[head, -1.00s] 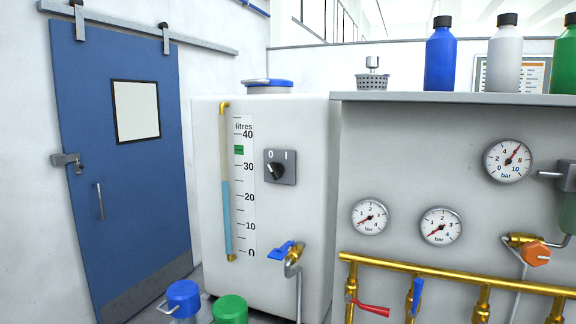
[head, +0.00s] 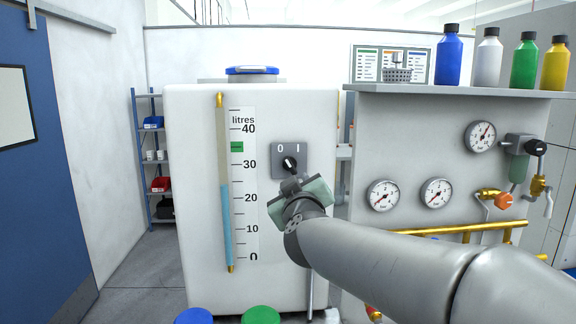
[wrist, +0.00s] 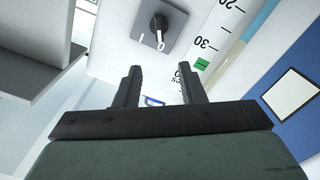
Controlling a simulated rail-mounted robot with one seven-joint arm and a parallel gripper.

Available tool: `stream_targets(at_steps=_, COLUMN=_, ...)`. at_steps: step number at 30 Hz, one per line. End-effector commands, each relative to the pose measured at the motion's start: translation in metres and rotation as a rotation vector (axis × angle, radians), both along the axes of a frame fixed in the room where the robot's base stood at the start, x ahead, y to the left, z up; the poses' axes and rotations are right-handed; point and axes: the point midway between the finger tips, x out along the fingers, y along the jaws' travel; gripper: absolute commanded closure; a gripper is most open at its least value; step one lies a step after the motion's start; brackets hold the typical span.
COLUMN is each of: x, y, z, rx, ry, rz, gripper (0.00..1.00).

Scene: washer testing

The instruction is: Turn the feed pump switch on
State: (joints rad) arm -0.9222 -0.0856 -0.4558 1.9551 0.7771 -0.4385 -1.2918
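The feed pump switch is a black knob (head: 289,163) on a grey plate marked 0 and I, on the front of the white tank (head: 320,110). Its white pointer mark is towards 0. In the wrist view, turned over, the knob (wrist: 159,24) is beyond the fingertips, with its mark on the 0 side. My gripper (head: 290,180) is just below the knob in the head view and partly covers the plate's lower edge. In the wrist view my gripper (wrist: 160,68) has its two black fingers apart with nothing between them. I see no contact with the knob.
A level tube (head: 224,180) with a litre scale runs left of the switch. A grey panel with gauges (head: 384,195) and brass pipes stands at right, with several bottles on top. Blue and green lids (head: 261,315) are low in front. A blue door (head: 35,190) is at left.

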Motion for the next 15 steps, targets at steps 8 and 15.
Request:
stream_targets(at_steps=8, x=0.053, y=0.01, z=-0.003, rx=-0.007, ry=0.001, rz=0.0, gripper=0.64)
stream_targets(at_steps=15, x=0.106, y=0.016, z=-0.003, rx=-0.004, ry=0.002, rz=-0.002, gripper=0.64)
